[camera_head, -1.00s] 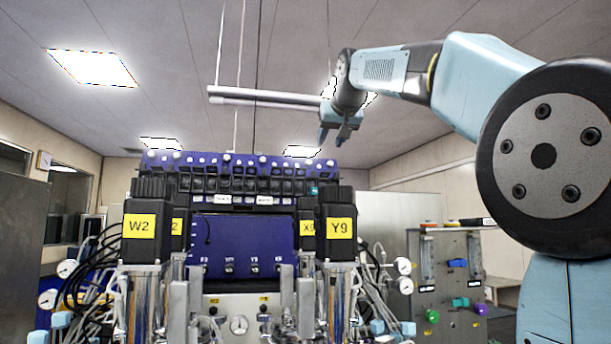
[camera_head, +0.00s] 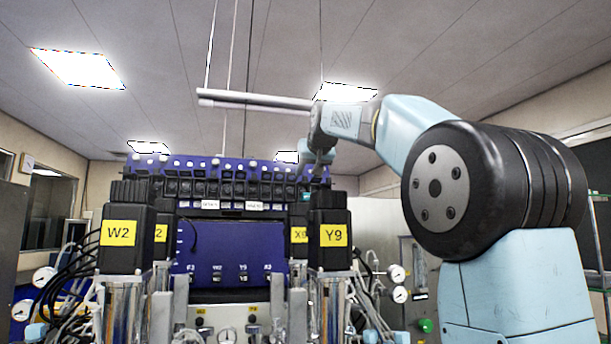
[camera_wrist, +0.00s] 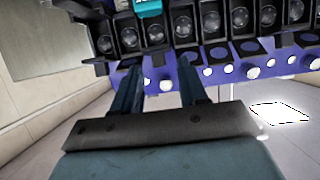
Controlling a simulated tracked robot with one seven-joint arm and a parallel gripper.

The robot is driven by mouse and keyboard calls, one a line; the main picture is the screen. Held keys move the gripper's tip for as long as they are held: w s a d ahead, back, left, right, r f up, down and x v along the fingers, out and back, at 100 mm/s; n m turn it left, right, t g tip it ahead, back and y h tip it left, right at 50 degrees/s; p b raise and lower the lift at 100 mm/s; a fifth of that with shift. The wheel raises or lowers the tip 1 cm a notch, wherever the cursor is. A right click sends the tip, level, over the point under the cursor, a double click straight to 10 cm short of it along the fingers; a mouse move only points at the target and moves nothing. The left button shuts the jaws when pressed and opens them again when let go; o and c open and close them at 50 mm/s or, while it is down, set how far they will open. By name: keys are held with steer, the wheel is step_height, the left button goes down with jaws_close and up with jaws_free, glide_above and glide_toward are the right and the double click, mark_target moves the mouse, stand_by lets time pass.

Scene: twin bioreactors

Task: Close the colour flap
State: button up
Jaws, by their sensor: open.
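A teal flap (camera_head: 306,193) sits at the right end of the row of dark modules on top of the blue reactor unit. In the wrist view the teal flap (camera_wrist: 148,8) is at the top edge, partly cut off, among dark round-faced modules. I cannot tell how far it is open. My gripper (camera_head: 318,162) is just above the right end of the row. In the wrist view my gripper (camera_wrist: 160,78) has its two fingers apart with nothing between them, pointing at the row near the teal flap. Contact cannot be judged.
A blue strip with white knobs (camera_wrist: 217,72) runs along the row, close to my fingers. Dark motors labelled W2 (camera_head: 121,234) and Y9 (camera_head: 333,236) stand in front of the blue panel (camera_head: 225,262). Tubes and gauges (camera_head: 398,285) crowd the right side.

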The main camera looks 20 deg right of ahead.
steer(key=shift+x, duration=1.2)
steer(key=c, duration=0.7)
steer(key=shift+s+f+t, duration=0.15)
steer(key=shift+f+t, duration=0.05)
steer(key=shift+t, duration=0.55)
steer(key=shift+s+f+t, duration=0.1)
steer(key=shift+f+t, duration=0.15)
steer(key=shift+t, duration=0.5)
steer(key=shift+c, duration=0.2)
steer(key=o, duration=0.7)
steer(key=shift+o, duration=0.2)
steer(key=shift+s, duration=0.1)
steer(key=s+r, duration=0.1)
steer(key=s, duration=1.2)
steer(key=shift+s+r, duration=0.2)
steer(key=shift+r, duration=0.15)
